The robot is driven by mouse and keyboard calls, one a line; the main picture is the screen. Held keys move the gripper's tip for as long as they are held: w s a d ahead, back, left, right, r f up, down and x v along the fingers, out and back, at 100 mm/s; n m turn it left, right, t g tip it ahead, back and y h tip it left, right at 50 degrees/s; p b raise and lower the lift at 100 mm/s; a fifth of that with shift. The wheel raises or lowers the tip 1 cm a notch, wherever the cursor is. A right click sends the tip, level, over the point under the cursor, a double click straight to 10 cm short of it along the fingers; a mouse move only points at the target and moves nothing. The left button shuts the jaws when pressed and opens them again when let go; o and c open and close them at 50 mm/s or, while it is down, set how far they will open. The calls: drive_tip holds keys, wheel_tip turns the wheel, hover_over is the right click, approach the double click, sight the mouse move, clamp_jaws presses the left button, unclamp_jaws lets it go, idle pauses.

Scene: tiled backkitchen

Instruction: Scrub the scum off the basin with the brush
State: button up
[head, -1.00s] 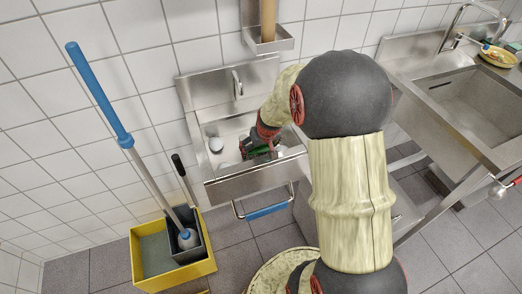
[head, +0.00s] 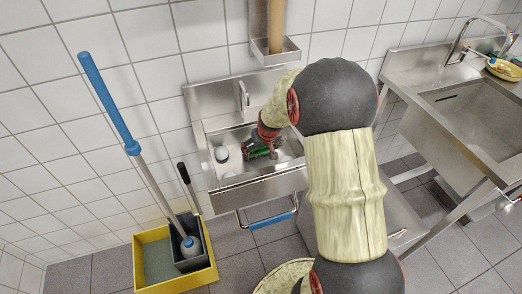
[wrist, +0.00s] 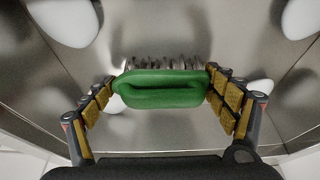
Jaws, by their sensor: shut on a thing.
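The steel basin (head: 262,187) hangs on the tiled wall in the left middle of the head view. My gripper (head: 262,147) is inside it, shut on a green brush (head: 260,153). In the wrist view the two yellow-padded fingers of my gripper (wrist: 162,84) clasp the ends of the green brush (wrist: 160,92), its bristles pointing away from me. White rounded scum patches show in the basin: one at the left (head: 221,153) in the head view, and several in the wrist view, at upper left (wrist: 66,18) and upper right (wrist: 302,16). Whether the bristles touch the steel I cannot tell.
A yellow tub (head: 148,262) with a grey bucket (head: 196,258) and a blue-handled mop (head: 107,103) stands left of the basin. A blue-covered bar (head: 270,220) juts out below the basin's front. A larger steel sink (head: 468,112) is at the right.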

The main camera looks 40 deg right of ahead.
drive_tip(key=shift+r+p, duration=1.95)
drive_tip(key=shift+r, duration=1.05)
drive_tip(key=shift+r, duration=0.1)
drive_tip(key=shift+r+p, duration=1.1)
drive_tip(key=shift+r, duration=0.35)
